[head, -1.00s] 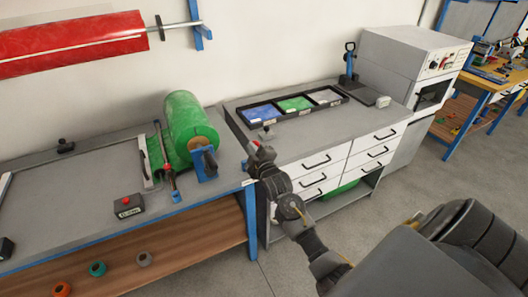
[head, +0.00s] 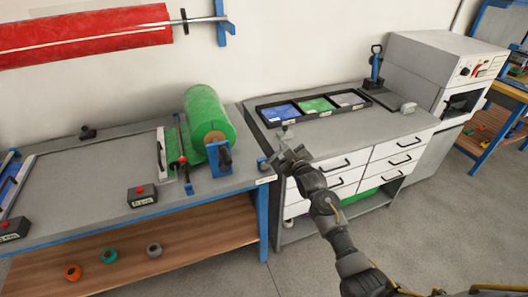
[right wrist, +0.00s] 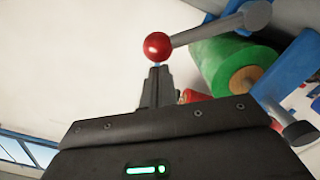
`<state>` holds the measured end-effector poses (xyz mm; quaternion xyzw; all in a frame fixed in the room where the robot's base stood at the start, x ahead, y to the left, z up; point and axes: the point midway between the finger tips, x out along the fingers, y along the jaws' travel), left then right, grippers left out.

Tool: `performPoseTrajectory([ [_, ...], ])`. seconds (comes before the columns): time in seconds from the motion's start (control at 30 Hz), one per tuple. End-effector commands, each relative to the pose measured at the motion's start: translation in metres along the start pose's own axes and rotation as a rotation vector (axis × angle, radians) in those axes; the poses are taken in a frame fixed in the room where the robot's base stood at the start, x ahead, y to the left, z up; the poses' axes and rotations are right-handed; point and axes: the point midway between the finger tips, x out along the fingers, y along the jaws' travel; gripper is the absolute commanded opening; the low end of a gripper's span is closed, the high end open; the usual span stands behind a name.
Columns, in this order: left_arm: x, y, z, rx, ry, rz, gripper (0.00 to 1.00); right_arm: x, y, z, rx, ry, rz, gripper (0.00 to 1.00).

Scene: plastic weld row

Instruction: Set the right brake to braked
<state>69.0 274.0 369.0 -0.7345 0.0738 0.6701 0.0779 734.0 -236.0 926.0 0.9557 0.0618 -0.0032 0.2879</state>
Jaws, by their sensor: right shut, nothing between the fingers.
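A brake lever with a red ball knob (right wrist: 157,46) shows in the right wrist view. Its grey arm runs up right to a grey hub (right wrist: 258,14) by a blue bracket (right wrist: 285,75). My right gripper (right wrist: 156,80) is shut and empty, its fingertips just below the ball in the picture; whether they touch it I cannot tell. My left gripper is not in view.
A drawer cabinet (head: 395,158) with parts trays (head: 312,106) is right behind the gripper. A button box (head: 142,196) is on the bench (head: 90,165). A red roll (head: 80,35) hangs on the wall. Floor at the right is clear.

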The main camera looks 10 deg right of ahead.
Motion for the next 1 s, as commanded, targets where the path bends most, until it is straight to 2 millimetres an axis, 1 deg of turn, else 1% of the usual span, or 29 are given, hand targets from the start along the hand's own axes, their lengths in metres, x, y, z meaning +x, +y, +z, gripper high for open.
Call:
performPoseTrajectory([
  [0.47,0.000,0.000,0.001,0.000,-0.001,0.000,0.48,0.000,0.001,0.003,-0.001,-0.005,0.001,0.00],
  [0.57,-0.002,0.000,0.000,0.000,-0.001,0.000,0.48,-0.001,0.001,0.001,-0.001,-0.006,0.001,0.00],
  [0.67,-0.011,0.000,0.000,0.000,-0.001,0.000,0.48,-0.002,0.003,-0.008,0.000,-0.005,0.000,0.00],
  [0.87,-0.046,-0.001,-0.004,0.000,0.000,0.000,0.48,-0.007,0.008,-0.045,0.000,-0.001,-0.001,0.00],
  [0.9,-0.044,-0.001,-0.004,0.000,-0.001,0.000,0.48,-0.012,0.005,-0.042,-0.002,-0.002,-0.001,0.00],
  [0.93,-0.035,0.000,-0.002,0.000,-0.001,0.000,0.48,-0.020,0.002,-0.035,-0.003,-0.003,-0.001,0.00],
  [1.0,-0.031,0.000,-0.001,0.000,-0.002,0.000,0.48,-0.037,0.002,-0.035,-0.003,-0.001,-0.001,0.00],
])
